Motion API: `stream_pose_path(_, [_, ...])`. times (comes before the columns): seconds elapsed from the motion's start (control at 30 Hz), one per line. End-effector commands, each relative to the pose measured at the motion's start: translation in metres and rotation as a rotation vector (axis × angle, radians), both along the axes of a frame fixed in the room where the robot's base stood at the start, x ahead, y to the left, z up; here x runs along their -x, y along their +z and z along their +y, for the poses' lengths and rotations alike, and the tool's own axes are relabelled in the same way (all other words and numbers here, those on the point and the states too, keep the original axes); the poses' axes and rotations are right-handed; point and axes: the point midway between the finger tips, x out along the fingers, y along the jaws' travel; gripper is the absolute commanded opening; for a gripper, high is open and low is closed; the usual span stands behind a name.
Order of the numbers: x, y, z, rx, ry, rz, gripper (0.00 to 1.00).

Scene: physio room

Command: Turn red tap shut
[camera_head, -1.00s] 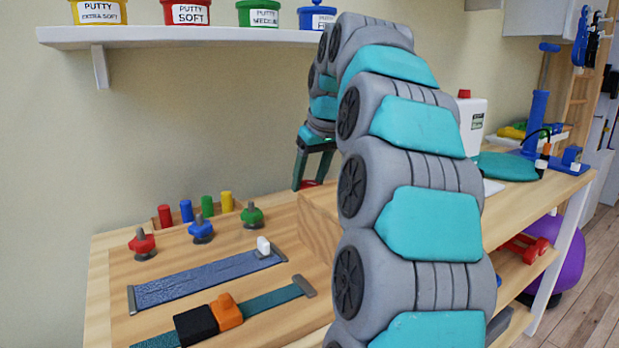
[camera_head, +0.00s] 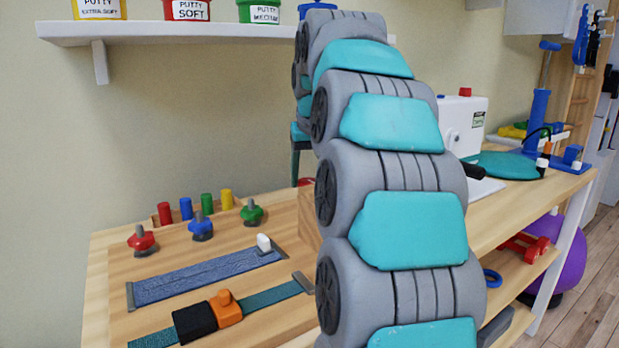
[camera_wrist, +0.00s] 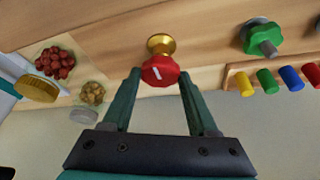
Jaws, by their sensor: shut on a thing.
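The red tap (camera_wrist: 161,71) is a red faceted knob with a white mark, on a brass base (camera_wrist: 161,44) fixed to a wooden panel, in the wrist view. My gripper (camera_wrist: 158,76) is shut on the red tap, with one green finger on each side of the knob. The white mark on the knob lies nearly level, slightly tilted. In the head view my arm hides most of the tap; only a sliver of red (camera_head: 306,182) shows beside the arm. The gripper is mostly hidden there too.
A wooden board (camera_head: 108,272) holds red (camera_head: 142,239), blue (camera_head: 201,227) and green (camera_head: 252,212) knobs, several colored pegs and two straps. In the wrist view, a green knob (camera_wrist: 262,37) stands right of the tap; small jars lie left. A shelf (camera_head: 170,30) with putty tubs hangs above.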

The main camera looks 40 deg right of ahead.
Motion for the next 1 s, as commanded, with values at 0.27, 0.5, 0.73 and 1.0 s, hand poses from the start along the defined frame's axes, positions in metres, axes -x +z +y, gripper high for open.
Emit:
stream_pose_path(0.27, [-0.0004, 0.0003, 0.0007, 0.001, -0.07, -0.001, 0.04])
stream_pose_path(0.5, [-0.0005, 0.0003, 0.0006, 0.0, -0.069, -0.001, 0.65])
stream_pose_path(0.73, [-0.0005, 0.0001, 0.0004, 0.0, -0.068, -0.001, 0.89])
stream_pose_path(1.0, [-0.0002, 0.0011, 0.0005, 0.0, -0.068, -0.001, 0.89])
